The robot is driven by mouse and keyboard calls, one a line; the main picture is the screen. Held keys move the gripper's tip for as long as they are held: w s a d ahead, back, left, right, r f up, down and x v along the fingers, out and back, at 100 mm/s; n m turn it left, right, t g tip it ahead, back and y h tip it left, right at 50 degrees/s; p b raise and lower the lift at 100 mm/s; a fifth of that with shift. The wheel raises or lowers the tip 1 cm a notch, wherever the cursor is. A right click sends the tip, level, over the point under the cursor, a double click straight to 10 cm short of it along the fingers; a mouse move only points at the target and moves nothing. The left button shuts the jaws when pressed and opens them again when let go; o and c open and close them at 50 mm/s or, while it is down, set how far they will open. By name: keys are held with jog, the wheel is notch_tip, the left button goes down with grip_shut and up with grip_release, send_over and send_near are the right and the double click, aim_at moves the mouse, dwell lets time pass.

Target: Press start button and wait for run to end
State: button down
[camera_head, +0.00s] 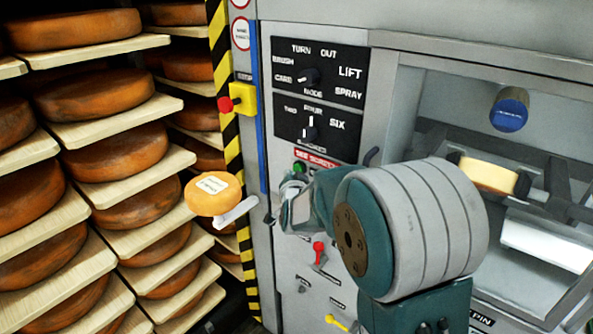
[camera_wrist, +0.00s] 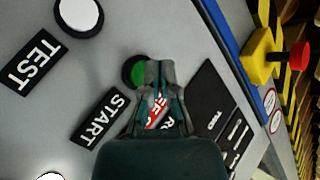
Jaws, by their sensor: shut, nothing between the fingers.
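The green start button (camera_head: 299,167) sits on the grey machine panel below the mode dials. In the wrist view the green button (camera_wrist: 133,71) is partly covered by my fingertips. A black START label (camera_wrist: 97,118) lies beside it. My gripper (camera_head: 294,184) is shut and empty, close to the panel just below the button in the head view. In the wrist view my gripper (camera_wrist: 158,70) overlaps the button's right edge. I cannot tell whether the tips touch it.
A white button (camera_wrist: 80,14) has a TEST label (camera_wrist: 31,68). A red stop button (camera_head: 226,104) is on a yellow box. A small orange cheese (camera_head: 205,200) rests on a pale arm left of my gripper. Shelves of cheese wheels (camera_head: 90,95) fill the left.

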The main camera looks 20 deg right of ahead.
jog(key=shift+d, duration=0.15)
jog(key=shift+w+d+r, duration=0.1)
jog(key=shift+w+d, duration=0.1)
jog(key=shift+d, duration=0.05)
